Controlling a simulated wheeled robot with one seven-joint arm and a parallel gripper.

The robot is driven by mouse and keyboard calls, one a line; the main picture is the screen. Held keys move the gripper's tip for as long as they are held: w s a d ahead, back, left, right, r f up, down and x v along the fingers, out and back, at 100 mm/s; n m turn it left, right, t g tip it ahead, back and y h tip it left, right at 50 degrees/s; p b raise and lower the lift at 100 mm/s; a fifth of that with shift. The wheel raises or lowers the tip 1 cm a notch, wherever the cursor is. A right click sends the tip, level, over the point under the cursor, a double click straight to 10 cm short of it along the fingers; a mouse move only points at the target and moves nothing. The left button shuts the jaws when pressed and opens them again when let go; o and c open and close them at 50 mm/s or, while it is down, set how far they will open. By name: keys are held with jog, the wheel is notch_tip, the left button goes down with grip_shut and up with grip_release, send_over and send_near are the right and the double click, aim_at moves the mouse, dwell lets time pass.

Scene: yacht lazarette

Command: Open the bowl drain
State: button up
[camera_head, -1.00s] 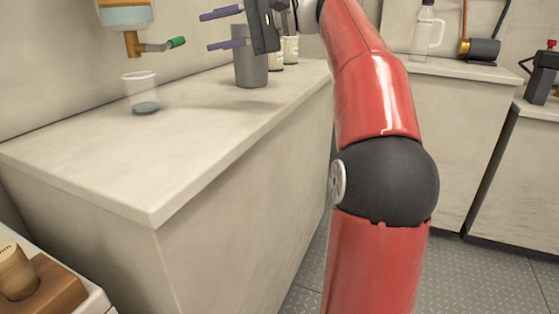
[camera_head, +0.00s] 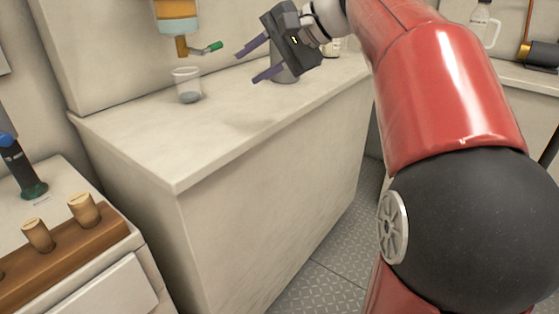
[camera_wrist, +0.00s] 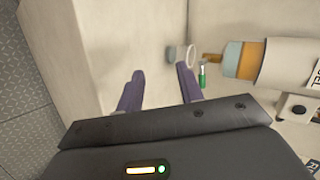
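A clear cup (camera_head: 187,84) with a little dark liquid stands below the drain. My gripper (camera_head: 247,67) is open and empty, right of the lever and apart from it.
A grey cylinder (camera_head: 285,73) stands on the counter (camera_head: 140,138) behind my gripper, partly hidden. The counter's front half is clear.

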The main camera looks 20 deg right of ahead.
jog(key=s+a+f+n+g+h, duration=0.1)
jog(key=s+f+h, duration=0.4)
jog(key=s+f, duration=0.7)
jog(key=shift+a+f+n+h, duration=0.35)
jog(key=shift+f+n, duration=0.35)
jog(key=shift+f, duration=0.25)
